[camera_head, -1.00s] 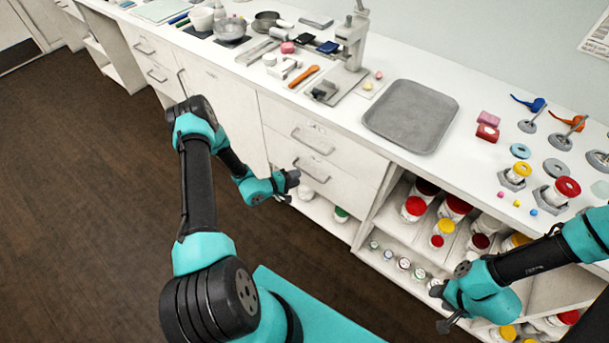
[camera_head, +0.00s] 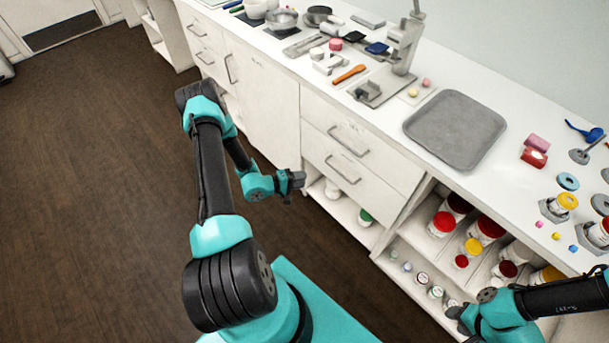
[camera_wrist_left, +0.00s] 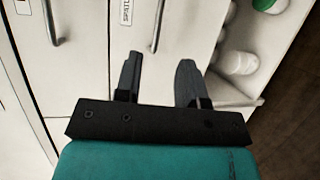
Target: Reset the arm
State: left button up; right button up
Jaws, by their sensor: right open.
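My left gripper (camera_head: 291,184) hangs in front of the white cabinet, below counter height, apart from everything. In the left wrist view its two dark fingers (camera_wrist_left: 160,78) stand well apart with nothing between them. My right gripper (camera_head: 462,318) is in front of the lower shelves at the bottom right, small and partly cut by its arm. It is open, and no object shows in it.
The white counter (camera_head: 385,120) holds a grey tray (camera_head: 455,130), a metal press (camera_head: 405,45), an orange tool (camera_head: 349,74), bowls and several small jars. Open shelves (camera_head: 420,240) below hold several red-lidded tubs. The dark floor at left is clear.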

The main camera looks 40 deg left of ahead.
pick_arm(q)
jog(key=s+d+r+m+g, duration=0.1)
jog(key=s+d+m+g, duration=0.7)
jog(key=s+d+g, duration=0.75)
jog(key=w+d+r+m+t+y, duration=0.2)
jog(key=w+d+r+m+y, duration=0.1)
jog(key=w+d+r, duration=0.1)
jog(key=w+d, duration=0.1)
jog(key=w, duration=0.1)
jog(key=shift+w+d+r+y, duration=0.35)
jog(key=shift+y, duration=0.05)
